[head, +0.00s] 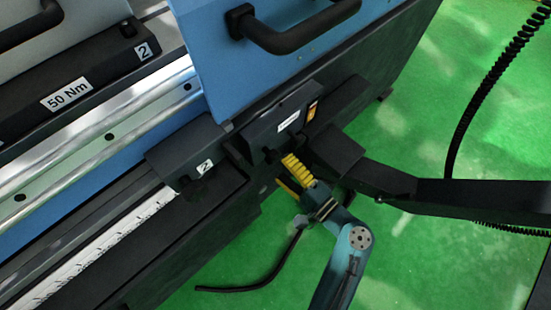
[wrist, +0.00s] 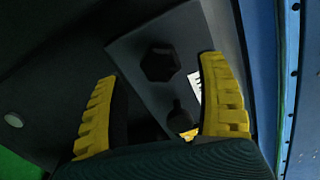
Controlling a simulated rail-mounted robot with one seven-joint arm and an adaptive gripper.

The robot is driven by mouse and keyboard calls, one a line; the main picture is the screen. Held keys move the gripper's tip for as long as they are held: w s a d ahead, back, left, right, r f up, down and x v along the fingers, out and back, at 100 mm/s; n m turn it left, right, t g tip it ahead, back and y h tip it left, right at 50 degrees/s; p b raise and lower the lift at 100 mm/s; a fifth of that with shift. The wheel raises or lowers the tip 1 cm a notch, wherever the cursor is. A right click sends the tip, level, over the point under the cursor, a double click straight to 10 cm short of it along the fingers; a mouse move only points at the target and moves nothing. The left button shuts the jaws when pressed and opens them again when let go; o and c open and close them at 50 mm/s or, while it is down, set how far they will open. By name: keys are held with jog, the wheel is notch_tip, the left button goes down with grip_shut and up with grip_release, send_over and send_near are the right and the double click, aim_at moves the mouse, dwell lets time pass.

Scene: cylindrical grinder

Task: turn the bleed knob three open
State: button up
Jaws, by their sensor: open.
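My gripper (head: 285,171) is at the front of the machine, its yellow fingers pointing at a dark control box (head: 283,122). In the wrist view the fingers are spread apart with nothing held between them. A dark hexagonal knob (wrist: 160,63) shows between the fingertips on a dark grey panel (wrist: 135,45). A second, smaller dark knob (wrist: 181,112) lies lower, nearer the right finger. I cannot read a number on either knob, so which is bleed knob three is unclear. The right finger partly hides a white label (wrist: 195,86).
A block marked 2 (head: 190,150) sits left of the control box. A blue door (head: 265,60) with a black handle (head: 290,38) is above. A black beam (head: 450,195) extends right of my gripper. Green floor (head: 420,265) is open at lower right.

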jog(key=v, duration=0.8)
jog(key=shift+d, duration=0.1)
